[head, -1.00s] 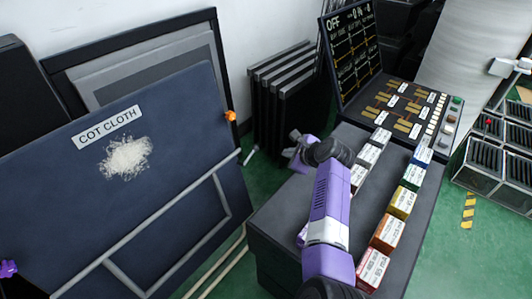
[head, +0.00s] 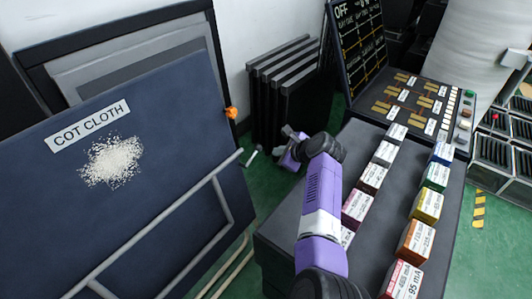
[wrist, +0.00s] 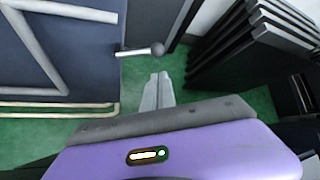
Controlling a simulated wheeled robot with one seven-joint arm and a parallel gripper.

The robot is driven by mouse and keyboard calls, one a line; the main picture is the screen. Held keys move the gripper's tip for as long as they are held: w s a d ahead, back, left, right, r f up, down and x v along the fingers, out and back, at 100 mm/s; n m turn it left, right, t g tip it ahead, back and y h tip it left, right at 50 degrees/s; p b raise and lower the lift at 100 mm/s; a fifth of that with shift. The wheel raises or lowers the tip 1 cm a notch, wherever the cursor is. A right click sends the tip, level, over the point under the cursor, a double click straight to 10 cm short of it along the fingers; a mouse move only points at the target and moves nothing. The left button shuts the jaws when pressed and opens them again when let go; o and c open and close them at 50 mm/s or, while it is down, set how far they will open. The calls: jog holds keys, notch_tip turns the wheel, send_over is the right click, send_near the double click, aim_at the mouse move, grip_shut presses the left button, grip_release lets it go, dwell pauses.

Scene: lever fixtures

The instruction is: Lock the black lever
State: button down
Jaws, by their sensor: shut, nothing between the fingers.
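A short lever (wrist: 137,51) with a round knob sticks out from the right edge of the dark cot cloth panel in the wrist view. It looks grey with a darker knob, and I see no clearly black lever. In the head view it is the small rod (head: 252,157) at the panel's right edge. A gap shows between fingertips and knob. In the head view my gripper (head: 287,132) is right of the lever, partly hidden by my wrist.
The panel (head: 190,130) fills the left side, with an orange knob (head: 231,113) on its edge. Dark upright slabs (head: 287,95) stand behind my gripper. A console (head: 385,145) with several coloured boxes is on the right. Green floor shows between panel and console.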

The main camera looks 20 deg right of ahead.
jog(key=b+x, duration=0.5)
jog(key=x, duration=0.4)
jog(key=shift+w+f+b, duration=0.2)
jog(key=shift+f+b, duration=0.05)
jog(key=shift+b, duration=0.05)
jog(key=shift+a+r, duration=0.1)
